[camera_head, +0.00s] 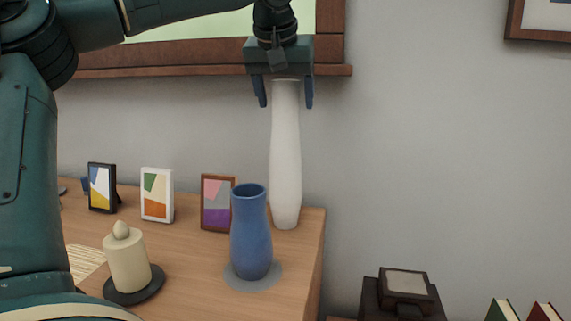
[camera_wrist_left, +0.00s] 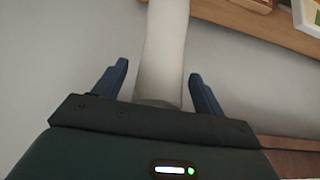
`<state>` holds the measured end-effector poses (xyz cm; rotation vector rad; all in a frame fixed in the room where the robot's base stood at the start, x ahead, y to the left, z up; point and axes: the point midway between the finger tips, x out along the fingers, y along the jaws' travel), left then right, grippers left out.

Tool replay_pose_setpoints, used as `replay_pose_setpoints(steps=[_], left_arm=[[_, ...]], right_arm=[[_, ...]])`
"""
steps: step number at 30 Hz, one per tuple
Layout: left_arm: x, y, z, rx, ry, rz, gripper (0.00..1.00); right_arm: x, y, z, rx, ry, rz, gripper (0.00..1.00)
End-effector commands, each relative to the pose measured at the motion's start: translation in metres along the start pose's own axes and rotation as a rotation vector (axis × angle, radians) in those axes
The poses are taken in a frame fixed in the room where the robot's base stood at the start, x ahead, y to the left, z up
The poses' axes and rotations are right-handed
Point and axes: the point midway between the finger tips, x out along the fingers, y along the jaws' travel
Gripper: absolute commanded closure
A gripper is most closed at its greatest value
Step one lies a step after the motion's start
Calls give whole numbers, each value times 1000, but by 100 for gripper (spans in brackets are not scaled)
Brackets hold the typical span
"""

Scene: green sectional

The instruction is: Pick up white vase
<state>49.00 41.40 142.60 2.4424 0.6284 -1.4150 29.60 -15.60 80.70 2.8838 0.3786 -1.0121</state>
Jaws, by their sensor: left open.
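The white vase (camera_head: 286,160) is tall and slim and stands upright at the back right corner of the wooden cabinet top. My left gripper (camera_head: 286,103) points down over its upper end, with one blue finger on each side of the vase. The fingers are open, and gaps show between them and the vase. In the left wrist view the vase (camera_wrist_left: 162,55) runs between the two fingers of the left gripper (camera_wrist_left: 162,85); its mouth end is close to the palm. My right gripper is in neither view.
A blue vase (camera_head: 251,235) on a grey round mat stands in front of the white vase. Small picture frames (camera_head: 157,195) and a cream candle (camera_head: 127,262) on a dark dish stand to the left. A window sill (camera_head: 200,72) runs behind the gripper. The wall side at right is free.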

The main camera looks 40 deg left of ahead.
Motion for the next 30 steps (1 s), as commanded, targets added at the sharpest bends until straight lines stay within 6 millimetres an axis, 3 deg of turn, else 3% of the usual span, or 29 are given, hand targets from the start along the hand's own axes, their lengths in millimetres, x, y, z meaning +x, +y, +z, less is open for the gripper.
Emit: replay_pose_setpoints(steps=[3,11,30], left_arm=[[12,0,0,-1,-2,1,29],[15,0,0,-2,0,0,29],[14,0,0,-1,0,0,81]], right_arm=[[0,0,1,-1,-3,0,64],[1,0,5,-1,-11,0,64],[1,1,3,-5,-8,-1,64]])
